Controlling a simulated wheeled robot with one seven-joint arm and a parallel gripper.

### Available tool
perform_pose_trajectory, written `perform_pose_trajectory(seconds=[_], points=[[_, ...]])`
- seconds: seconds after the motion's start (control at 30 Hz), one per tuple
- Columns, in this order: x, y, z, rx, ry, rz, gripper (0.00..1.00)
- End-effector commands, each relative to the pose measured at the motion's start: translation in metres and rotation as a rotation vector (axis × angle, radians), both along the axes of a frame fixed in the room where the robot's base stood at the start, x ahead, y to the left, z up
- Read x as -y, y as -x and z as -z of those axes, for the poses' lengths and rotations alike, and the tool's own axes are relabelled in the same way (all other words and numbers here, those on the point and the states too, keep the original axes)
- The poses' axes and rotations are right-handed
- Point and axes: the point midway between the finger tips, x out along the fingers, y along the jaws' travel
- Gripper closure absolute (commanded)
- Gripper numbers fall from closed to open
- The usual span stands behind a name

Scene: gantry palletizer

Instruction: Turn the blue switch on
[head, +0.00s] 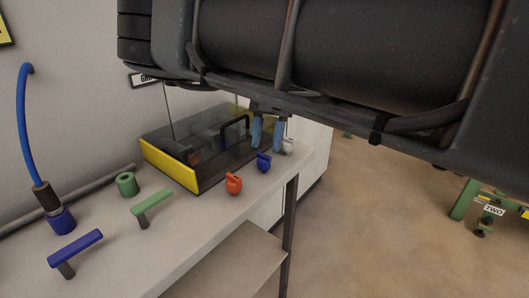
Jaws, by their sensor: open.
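A small blue knob-like switch (264,162) stands on the right edge of the pale bench, in a row between a red one and a whitish one. Which way it is set is too small to tell. My gripper (268,138) hangs from my dark arm at top centre, with two bluish fingers pointing down. The fingers are apart with nothing visible between them. In the picture they are just above the blue switch; the true gap in depth cannot be told. The whitish switch (288,146) is partly behind a finger.
A red switch (233,184) stands beside the blue one. A dark see-through box with a yellow front (170,166) is behind. Blue (75,249) and green (150,201) levers, a green ring (126,184) and a blue hose (27,130) are left.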

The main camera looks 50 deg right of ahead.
Motion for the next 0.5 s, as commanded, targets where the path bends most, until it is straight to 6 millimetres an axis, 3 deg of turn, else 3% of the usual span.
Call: perform_pose_trajectory(seconds=[0.2,0.5], points=[[-0.011,0.004,0.027,-0.003,0.001,0.000,0.54],[-0.014,0.006,0.038,-0.001,0.002,0.001,0.54]])
